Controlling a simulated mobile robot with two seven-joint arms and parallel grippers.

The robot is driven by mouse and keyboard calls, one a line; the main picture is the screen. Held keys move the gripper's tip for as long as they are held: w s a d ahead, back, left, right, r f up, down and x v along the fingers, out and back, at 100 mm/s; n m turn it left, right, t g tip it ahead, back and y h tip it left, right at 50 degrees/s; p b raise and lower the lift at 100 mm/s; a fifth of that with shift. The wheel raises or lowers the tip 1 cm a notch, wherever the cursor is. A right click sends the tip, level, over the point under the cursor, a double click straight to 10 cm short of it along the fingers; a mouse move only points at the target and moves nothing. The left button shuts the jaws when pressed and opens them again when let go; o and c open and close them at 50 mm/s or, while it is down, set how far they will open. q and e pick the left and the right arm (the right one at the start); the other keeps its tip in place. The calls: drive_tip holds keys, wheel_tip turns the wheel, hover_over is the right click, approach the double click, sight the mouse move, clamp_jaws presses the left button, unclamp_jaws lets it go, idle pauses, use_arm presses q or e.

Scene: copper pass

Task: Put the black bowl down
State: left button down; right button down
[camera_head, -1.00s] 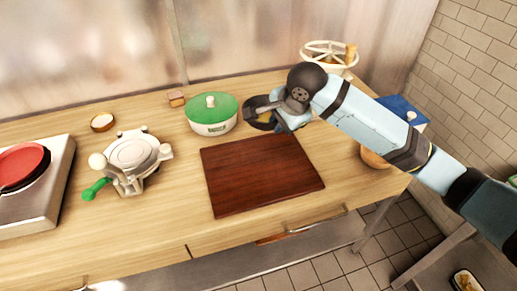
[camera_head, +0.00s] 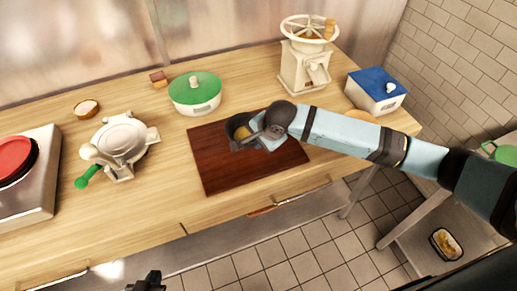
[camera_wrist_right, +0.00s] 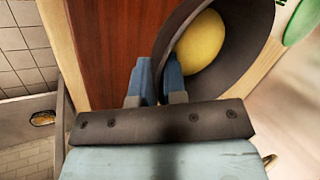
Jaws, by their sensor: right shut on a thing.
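The black bowl (camera_head: 233,123) is over the back part of the dark red-brown cutting board (camera_head: 222,171). A round yellow thing (camera_wrist_right: 200,42) lies in it. My right gripper (camera_head: 256,138) is shut on the bowl's rim; in the right wrist view the fingers (camera_wrist_right: 159,80) pinch the dark wall (camera_wrist_right: 248,72). The arm hides part of the bowl in the head view. I cannot tell whether its base touches the board. A small dark part of my left gripper (camera_head: 148,282) shows at the bottom edge; its jaws are not clear.
A metal press with a green handle (camera_head: 122,142) and a red pan (camera_head: 14,157) are left. The board's front part is clear.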

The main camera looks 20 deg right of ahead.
sight(255, 154)
drive_tip(key=shift+f, duration=2.35)
drive_tip(key=shift+f, duration=0.1)
drive_tip(key=c, duration=1.2)
unclamp_jaws()
drive_tip(key=v, duration=1.2)
drive_tip(key=s+a+f+n+t+y, duration=0.2)
drive_tip(key=s+a+f+n+y, duration=0.25)
drive_tip(key=a+f+n, duration=0.3)
drive_tip(key=s+d+f+n+t+h, duration=0.1)
drive_tip(key=s+d+f+n, duration=0.1)
drive_tip(key=s+f, duration=0.2)
drive_tip(key=s+d+f+n+t+h, duration=0.1)
drive_tip(key=s+d+f+n, duration=0.2)
drive_tip(key=s, duration=0.3)
drive_tip(key=s+d+f+n+t+h, duration=0.1)
drive_tip(key=s+d+f+n+t, duration=0.1)
drive_tip(key=s+f, duration=0.3)
drive_tip(key=shift+s+d+n+h, duration=0.35)
drive_tip(key=shift+s+d+n, duration=0.05)
drive_tip(key=shift+d+n, duration=0.15)
